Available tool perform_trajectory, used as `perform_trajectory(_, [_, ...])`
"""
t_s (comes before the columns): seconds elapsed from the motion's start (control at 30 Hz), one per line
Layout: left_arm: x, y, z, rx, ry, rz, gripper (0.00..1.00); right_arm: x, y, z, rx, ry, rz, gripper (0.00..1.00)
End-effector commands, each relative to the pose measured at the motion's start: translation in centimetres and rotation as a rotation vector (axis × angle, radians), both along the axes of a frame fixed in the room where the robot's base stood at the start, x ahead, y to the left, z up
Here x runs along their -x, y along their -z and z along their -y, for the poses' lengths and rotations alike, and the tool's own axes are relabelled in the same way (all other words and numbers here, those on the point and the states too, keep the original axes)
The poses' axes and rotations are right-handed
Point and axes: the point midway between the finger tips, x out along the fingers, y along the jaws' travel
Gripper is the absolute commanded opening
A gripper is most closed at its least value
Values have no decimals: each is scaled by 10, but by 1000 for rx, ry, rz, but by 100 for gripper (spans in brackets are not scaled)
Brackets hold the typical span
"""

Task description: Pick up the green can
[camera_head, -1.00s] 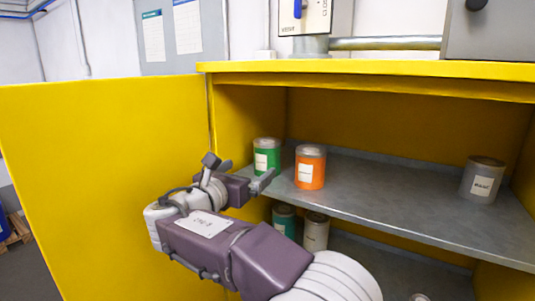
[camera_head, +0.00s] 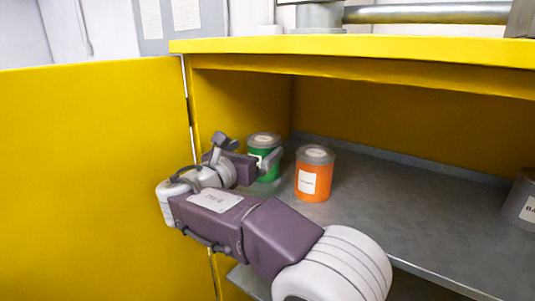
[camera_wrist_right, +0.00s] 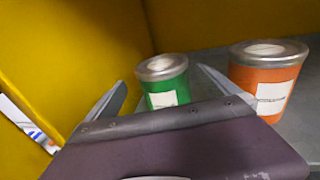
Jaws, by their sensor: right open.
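The green can (camera_head: 264,144) stands upright on the upper shelf, near the left inner wall of the yellow cabinet. My right gripper (camera_head: 266,161) is open at the can, and its near finger and palm hide part of the can's lower body in the head view. In the right wrist view the green can (camera_wrist_right: 164,81) shows between the two spread fingers of the right gripper (camera_wrist_right: 163,92), with a grey lid and a white label. I cannot tell whether either finger touches it. My left gripper is not in view.
An orange can (camera_head: 314,174) stands close to the right of the green can, near the right finger in the wrist view. A grey can (camera_head: 522,203) stands at the far right. The shelf (camera_head: 420,214) between them is clear. The yellow door (camera_head: 90,170) stands open at left.

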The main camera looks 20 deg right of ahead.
Motion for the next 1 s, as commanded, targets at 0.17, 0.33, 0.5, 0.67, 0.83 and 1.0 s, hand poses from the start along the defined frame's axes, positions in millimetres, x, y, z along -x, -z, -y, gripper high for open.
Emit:
perform_trajectory(0.17, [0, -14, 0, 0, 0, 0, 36, -17, -2, 21, 1, 5, -2, 100])
perform_trajectory(0.33, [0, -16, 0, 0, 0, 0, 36, -21, -1, 26, 1, 2, -2, 100])
perform_trajectory(0.5, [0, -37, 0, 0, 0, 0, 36, -37, -8, 52, 1, 7, -5, 100])
perform_trajectory(0.67, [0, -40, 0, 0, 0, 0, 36, -50, -2, 65, 0, 3, -2, 100])
perform_trajectory(0.83, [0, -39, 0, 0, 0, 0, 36, -51, 0, 65, -1, 1, -1, 100])
perform_trajectory(1.0, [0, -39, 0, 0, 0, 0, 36, -51, -1, 65, 0, 1, -1, 67])
